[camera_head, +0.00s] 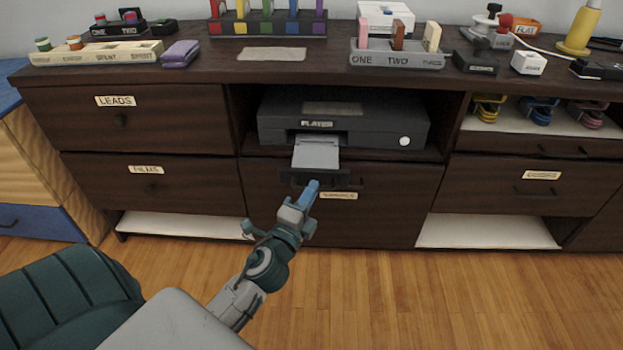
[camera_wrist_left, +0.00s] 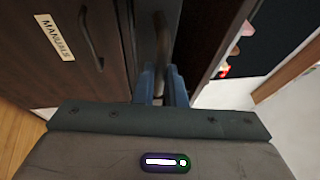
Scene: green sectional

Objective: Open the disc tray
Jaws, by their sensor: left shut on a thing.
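The black player (camera_head: 345,120) sits in the open bay of the dark wooden cabinet. Its disc tray (camera_head: 316,153) sticks out from the front, with a light grey top and a dark front piece bearing a handle (camera_head: 335,179). My left gripper (camera_head: 312,186) is at that front piece, its blue fingers closed on the handle. In the left wrist view the blue fingers (camera_wrist_left: 162,85) close around the curved bar of the handle (camera_wrist_left: 161,40), and the grip contact is partly hidden. My right gripper is not in view.
Below the tray is a drawer labelled MANUALS (camera_wrist_left: 54,37), with its own handle (camera_wrist_left: 90,38) close by. Drawers labelled LEADS (camera_head: 115,101) and FILMS (camera_head: 145,170) are at the left. Several small items stand on the cabinet top (camera_head: 200,60). The wooden floor (camera_head: 370,300) in front is clear.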

